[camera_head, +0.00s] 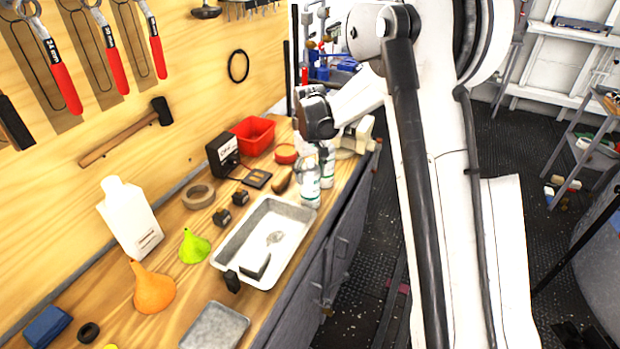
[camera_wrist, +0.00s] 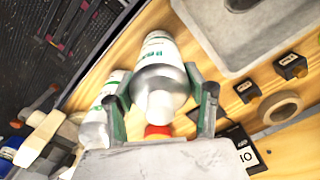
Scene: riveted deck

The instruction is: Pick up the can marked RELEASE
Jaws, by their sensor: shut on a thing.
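A white can with green lettering (camera_wrist: 158,52) stands between the two fingers of my gripper (camera_wrist: 160,78) in the wrist view. The fingers are shut on its sides, near its silver shoulder and white cap. In the head view this appears to be the front can (camera_head: 310,186) at the bench edge, beside the tray. A second similar can (camera_wrist: 95,128) stands close beside it and partly hidden; it also shows behind the front can in the head view (camera_head: 328,172). I cannot read either label clearly enough to tell which is marked RELEASE.
A metal tray (camera_head: 228,240) with a spoon lies just in front of the cans. A red bin (camera_head: 254,134), a black meter (camera_head: 222,154) and a tape roll (camera_head: 198,196) stand toward the wall. An orange funnel (camera_head: 153,290) and white bottle (camera_head: 130,217) are farther left.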

